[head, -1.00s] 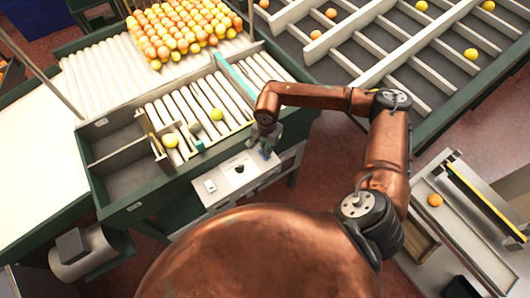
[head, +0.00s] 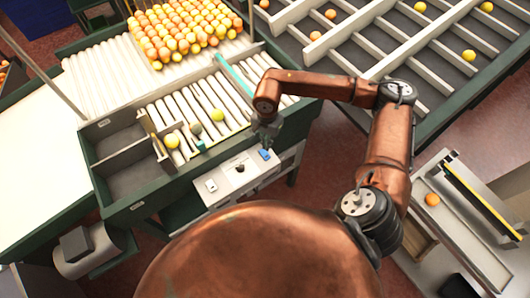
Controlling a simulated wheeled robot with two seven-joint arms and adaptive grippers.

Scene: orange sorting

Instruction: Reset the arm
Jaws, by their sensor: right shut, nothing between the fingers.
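My right arm, copper coloured, comes up from the lower right and bends over to the left. My right gripper (head: 267,138) is shut and empty. It points down above the front edge of the roller table, close to a white control box (head: 238,172) with a blue button and a dark knob. The gripper is small and dark here, and its fingertips are partly hard to make out. My left arm and left gripper are not in view.
Yellow fruit (head: 171,141) and other fruit lie on the rollers (head: 185,110). A heap of oranges (head: 175,30) is at the back. A divided conveyor (head: 420,60) runs at upper right. One orange (head: 432,199) sits in a tray at right. Red floor lies between.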

